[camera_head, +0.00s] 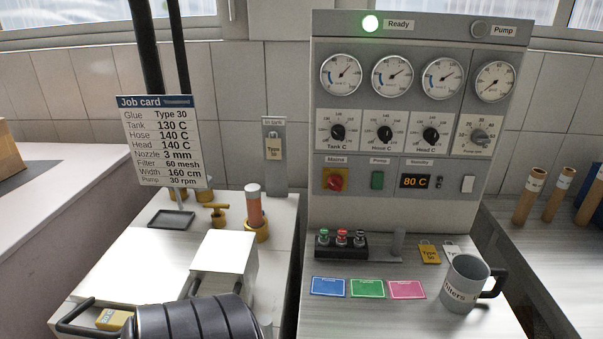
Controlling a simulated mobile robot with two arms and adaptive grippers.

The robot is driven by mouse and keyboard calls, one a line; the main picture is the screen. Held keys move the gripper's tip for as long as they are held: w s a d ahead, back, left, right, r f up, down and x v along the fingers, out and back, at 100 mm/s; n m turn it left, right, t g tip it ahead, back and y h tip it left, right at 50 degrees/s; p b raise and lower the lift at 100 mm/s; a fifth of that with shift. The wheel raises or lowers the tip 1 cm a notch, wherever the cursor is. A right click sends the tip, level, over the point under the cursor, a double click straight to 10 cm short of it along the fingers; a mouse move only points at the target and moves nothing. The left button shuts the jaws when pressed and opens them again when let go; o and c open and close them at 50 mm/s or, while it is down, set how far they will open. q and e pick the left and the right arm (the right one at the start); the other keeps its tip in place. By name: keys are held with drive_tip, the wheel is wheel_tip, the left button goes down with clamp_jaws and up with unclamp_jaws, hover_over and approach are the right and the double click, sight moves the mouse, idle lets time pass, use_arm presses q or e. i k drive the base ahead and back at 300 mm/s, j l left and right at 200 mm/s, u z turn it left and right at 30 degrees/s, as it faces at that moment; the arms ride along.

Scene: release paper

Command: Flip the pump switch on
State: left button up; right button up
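The round pump lamp (480,30) at the panel's top right is grey and unlit. The ready lamp (370,23) glows green. The red mains switch (334,180) sits on a yellow plate left of the pump switch. A display (415,181) to its right reads 80 C. Neither gripper can be made out in the head view.
A mug (463,285), colored cards (367,288) and a black button box (341,245) sit on the ledge below the panel. A job card (160,140) stands left. A dark ribbed cylinder (195,318) fills the lower left. The space directly before the pump switch looks clear.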

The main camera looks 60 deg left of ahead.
sight(378, 177)
drive_tip(key=u, duration=1.65)
